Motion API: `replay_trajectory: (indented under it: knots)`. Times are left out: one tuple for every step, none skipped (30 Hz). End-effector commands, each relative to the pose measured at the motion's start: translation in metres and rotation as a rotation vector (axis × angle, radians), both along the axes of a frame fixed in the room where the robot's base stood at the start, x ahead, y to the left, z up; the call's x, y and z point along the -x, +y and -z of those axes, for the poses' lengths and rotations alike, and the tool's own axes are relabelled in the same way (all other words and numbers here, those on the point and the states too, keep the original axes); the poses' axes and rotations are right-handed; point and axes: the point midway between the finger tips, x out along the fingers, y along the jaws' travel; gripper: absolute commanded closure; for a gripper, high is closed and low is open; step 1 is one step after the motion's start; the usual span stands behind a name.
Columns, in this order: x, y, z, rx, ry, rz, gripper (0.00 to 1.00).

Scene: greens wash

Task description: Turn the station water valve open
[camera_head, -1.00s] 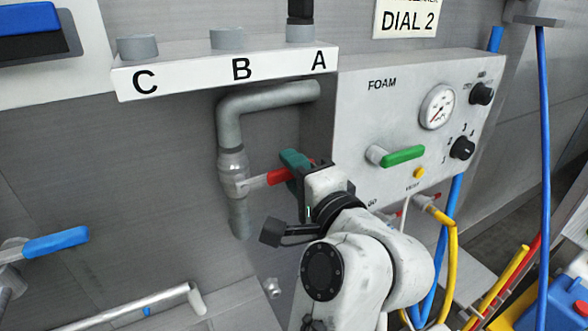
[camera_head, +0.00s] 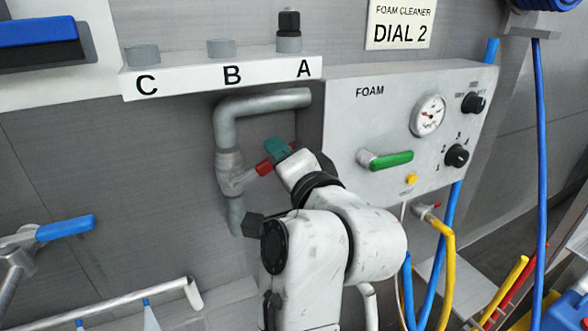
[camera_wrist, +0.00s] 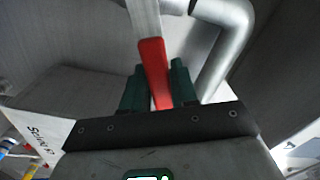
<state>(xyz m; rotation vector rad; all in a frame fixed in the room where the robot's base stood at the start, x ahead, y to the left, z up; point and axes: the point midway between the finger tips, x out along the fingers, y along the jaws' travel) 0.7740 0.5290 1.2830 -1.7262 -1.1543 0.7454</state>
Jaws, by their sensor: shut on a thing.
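The water valve (camera_head: 231,172) is a grey fitting on a bent grey pipe (camera_head: 225,127) below the A-B-C shelf. Its lever has a red grip (camera_head: 264,168) and slants up to the right from the valve body. My gripper (camera_head: 279,151) has green fingers and is shut on the red grip. In the wrist view the red grip (camera_wrist: 153,65) lies between the two green fingers. My arm comes in from below right and hides part of the wall behind it.
A foam panel (camera_head: 345,110) with a gauge, black knobs and a green-handled valve (camera_head: 390,160) is close to the right. The labelled shelf (camera_head: 190,78) overhangs the pipe. A blue-handled valve (camera_head: 65,228) is at left. Blue and yellow hoses (camera_head: 447,270) hang at right.

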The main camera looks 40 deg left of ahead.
Motion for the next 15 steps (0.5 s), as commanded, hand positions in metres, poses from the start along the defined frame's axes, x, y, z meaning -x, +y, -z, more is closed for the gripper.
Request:
replay_trajectory:
  knots:
    - [0.0,0.0,-0.004,0.019,-0.043,0.003,1.0]
    - [0.001,0.001,-0.006,0.03,-0.07,0.003,1.0]
    - [0.003,0.002,-0.009,0.044,-0.105,0.001,1.0]
    - [0.004,0.002,-0.011,0.054,-0.131,0.002,1.0]
    - [0.005,0.003,-0.013,0.066,-0.158,0.001,1.0]
    - [0.007,0.003,-0.015,0.08,-0.193,0.001,1.0]
    - [0.008,0.004,-0.017,0.091,-0.219,0.003,1.0]
    - [0.01,0.004,-0.019,0.103,-0.245,0.003,1.0]
    - [0.012,0.005,-0.021,0.117,-0.279,0.002,1.0]
    - [0.013,0.006,-0.023,0.127,-0.306,0.001,1.0]
    - [0.014,0.006,-0.024,0.137,-0.328,0.002,1.0]
    - [0.017,0.007,-0.026,0.151,-0.362,0.0,1.0]
    - [0.018,0.008,-0.027,0.16,-0.385,0.001,1.0]
    - [0.019,0.008,-0.029,0.17,-0.409,0.002,1.0]
    - [0.021,0.009,-0.03,0.182,-0.438,0.002,1.0]
